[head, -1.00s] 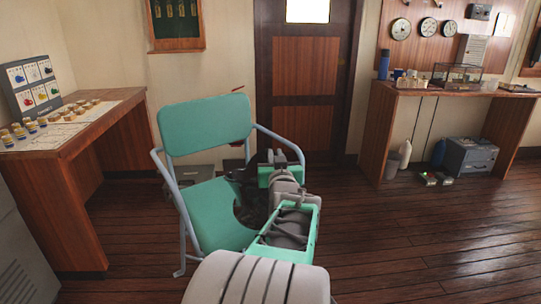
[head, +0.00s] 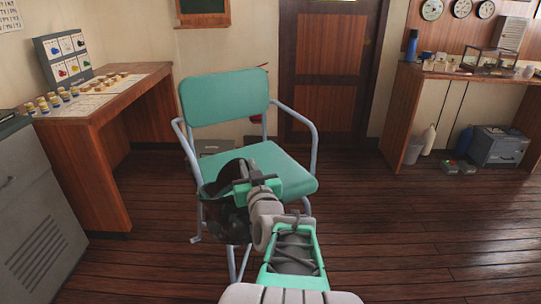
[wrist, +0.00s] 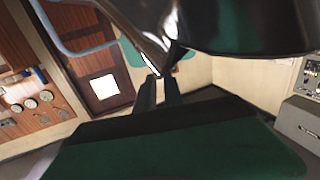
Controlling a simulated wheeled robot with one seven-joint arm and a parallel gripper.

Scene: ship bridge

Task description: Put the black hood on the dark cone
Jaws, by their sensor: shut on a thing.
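The black hood (head: 222,219) is dark and glossy, and my gripper (head: 248,187) is shut on it in the head view. The hood hangs at the left of the gripper, in front of the chair's front edge. In the wrist view the hood (wrist: 240,22) fills the top, with the narrow fingers of my gripper (wrist: 158,80) meeting its edge. My gripper and wrist hide part of the hood in the head view. I cannot make out the dark cone in either view.
A green chair (head: 225,100) with grey-blue tube arms stands just beyond my gripper. A wooden chart desk (head: 150,100) is at the left, beside a grey cabinet (head: 40,230). A wooden counter (head: 400,110) stands at the right. The floor (head: 430,230) at right is clear.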

